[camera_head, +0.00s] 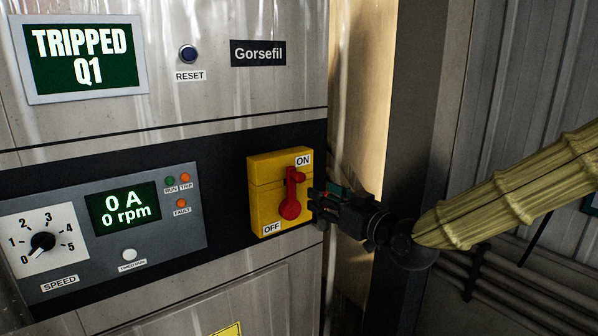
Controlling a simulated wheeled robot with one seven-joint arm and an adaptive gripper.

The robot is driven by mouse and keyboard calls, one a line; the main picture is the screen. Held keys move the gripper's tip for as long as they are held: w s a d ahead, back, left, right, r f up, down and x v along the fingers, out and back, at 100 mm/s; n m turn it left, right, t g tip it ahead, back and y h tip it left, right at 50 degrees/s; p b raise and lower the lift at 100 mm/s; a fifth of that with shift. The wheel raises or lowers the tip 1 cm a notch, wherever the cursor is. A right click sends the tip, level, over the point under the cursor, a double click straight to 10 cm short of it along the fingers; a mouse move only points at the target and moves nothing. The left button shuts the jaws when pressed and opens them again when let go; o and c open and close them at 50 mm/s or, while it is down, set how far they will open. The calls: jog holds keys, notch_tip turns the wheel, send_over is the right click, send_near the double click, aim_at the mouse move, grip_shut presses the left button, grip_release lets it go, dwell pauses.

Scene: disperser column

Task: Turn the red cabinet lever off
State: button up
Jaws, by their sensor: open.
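The red lever (291,196) is mounted on a yellow plate (264,170) on the cabinet front. It stands almost upright, its narrow end up beside the ON label (303,160) and its round hub low. The OFF label (271,229) is at the plate's lower left. My gripper (314,203) is open just right of the lever, its fingers pointing left at the plate's right edge. I cannot tell whether a finger touches the lever or the plate. My arm comes in from the right in a yellowish sleeve.
A screen (82,57) reads TRIPPED Q1, with a blue RESET button (188,54) beside it. A panel left of the lever holds a speed knob (43,242), a display (124,205) reading 0 A and 0 rpm, and small lamps. A dark post (424,100) stands behind my gripper.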

aim_at(302, 179)
jog(key=w, duration=0.1)
jog(key=w+a+r+p, duration=0.1)
jog(key=w, duration=0.1)
jog(key=w+a+p, duration=0.1)
jog(key=w, duration=0.1)
jog(key=shift+w+a+r, duration=0.1)
jog(key=shift+a+r, duration=0.05)
jog(key=shift+w+a+r+p, duration=0.15)
jog(key=shift+a+r+p, duration=0.25)
jog(key=shift+a, duration=0.3)
jog(key=w, duration=0.1)
jog(key=w+a+p, duration=0.1)
jog(key=w+a+f, duration=0.1)
jog(key=w, duration=0.1)
jog(key=shift+w+a+r+p, duration=0.1)
jog(key=shift+a+r+p, duration=0.15)
jog(key=shift+a+p, duration=0.15)
jog(key=shift+w+f, duration=0.25)
jog(key=shift+w, duration=0.1)
jog(key=shift+s+r, duration=0.15)
jog(key=shift+s, duration=0.05)
jog(key=c, duration=0.4)
grip_shut()
